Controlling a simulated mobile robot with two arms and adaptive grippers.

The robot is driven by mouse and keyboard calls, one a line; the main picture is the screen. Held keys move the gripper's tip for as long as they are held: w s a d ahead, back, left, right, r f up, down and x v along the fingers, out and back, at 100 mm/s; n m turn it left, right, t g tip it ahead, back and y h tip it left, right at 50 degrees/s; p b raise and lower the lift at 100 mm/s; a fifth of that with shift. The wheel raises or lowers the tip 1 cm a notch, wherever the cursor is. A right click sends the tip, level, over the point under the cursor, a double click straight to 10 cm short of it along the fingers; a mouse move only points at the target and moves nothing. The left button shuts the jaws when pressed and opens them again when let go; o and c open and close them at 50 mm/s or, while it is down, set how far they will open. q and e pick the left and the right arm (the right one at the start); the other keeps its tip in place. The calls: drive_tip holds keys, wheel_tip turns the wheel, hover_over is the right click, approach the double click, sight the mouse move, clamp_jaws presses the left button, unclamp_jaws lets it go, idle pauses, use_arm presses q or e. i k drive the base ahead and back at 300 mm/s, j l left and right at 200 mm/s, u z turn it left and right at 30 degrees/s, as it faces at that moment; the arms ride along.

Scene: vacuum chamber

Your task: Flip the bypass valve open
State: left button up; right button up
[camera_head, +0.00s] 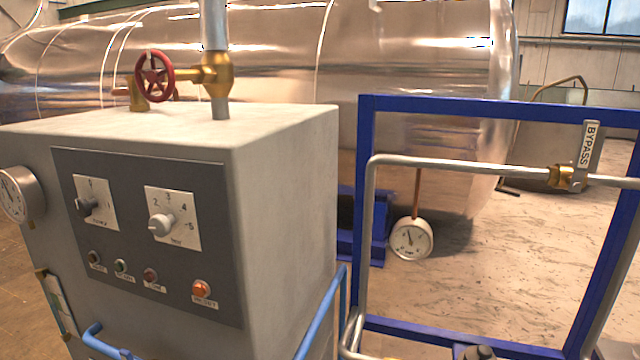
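The bypass valve (562,176) has a brass body on a horizontal grey pipe (460,164) at the right. Its flat grey lever (580,172) stands nearly upright, across the pipe, with a white plate reading BYPASS (590,143) on its upper part. The pipe and valve sit within a blue frame (480,108). Neither gripper shows in the head view, and nothing is seen touching the lever.
A grey control cabinet (285,200) with knobs and buttons fills the left. A red handwheel (154,76) sits behind its top. A large shiny tank (410,60) lies behind. Blue pipes (322,315) run along the bottom.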

sight(589, 134)
drive_tip(key=z, duration=1.35)
drive_tip(key=i+l+u, duration=0.55)
drive_tip(key=k+j, duration=0.1)
